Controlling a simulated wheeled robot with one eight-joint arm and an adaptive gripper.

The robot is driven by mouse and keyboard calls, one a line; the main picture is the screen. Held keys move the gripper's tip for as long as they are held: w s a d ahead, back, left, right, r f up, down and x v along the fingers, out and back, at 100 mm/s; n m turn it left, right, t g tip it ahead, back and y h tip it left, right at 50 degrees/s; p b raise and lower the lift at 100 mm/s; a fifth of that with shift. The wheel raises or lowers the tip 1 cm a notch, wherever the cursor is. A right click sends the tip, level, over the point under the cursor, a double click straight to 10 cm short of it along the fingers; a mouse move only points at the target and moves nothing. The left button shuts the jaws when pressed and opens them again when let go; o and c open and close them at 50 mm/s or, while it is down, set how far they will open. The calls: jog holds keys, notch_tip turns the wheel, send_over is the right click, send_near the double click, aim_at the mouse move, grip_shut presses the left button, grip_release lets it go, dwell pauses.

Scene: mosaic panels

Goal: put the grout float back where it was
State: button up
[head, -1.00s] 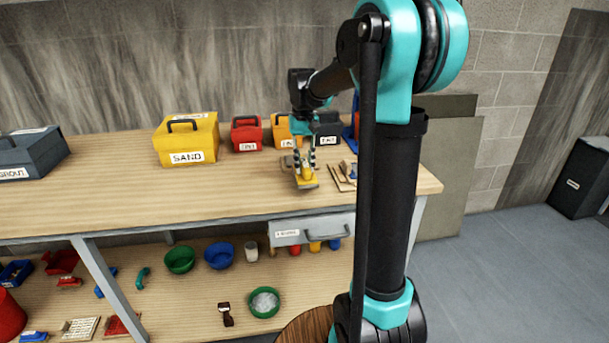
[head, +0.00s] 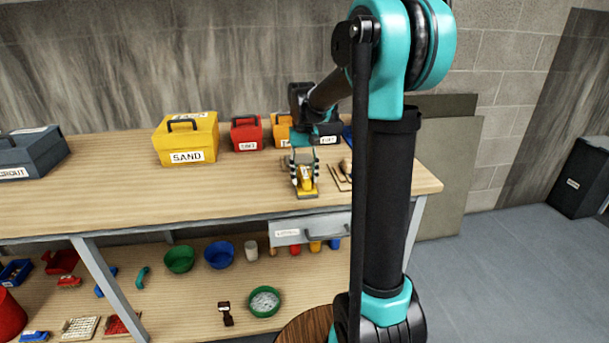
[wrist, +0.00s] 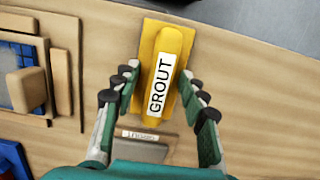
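The grout float (wrist: 165,60) is yellow with a raised handle and a white GROUT label. It also shows in the head view (head: 306,186), near the bench's front edge. In the head view, my gripper (head: 305,166) points down over the float. I cannot tell whether the float's underside touches the bench. A grey labelled piece (wrist: 145,148) lies behind the float in the wrist view, partly covered by my gripper.
Wooden pieces and a blue-gridded block (wrist: 20,80) lie beside the float, at left in the wrist view. A yellow SAND box (head: 187,140), a red box (head: 247,134) and other boxes stand along the back.

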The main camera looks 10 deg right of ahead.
aim_at(304, 170)
notch_tip(304, 170, up, 12)
jog(key=w, duration=0.1)
jog(key=shift+w, duration=0.4)
jog(key=shift+r, duration=0.1)
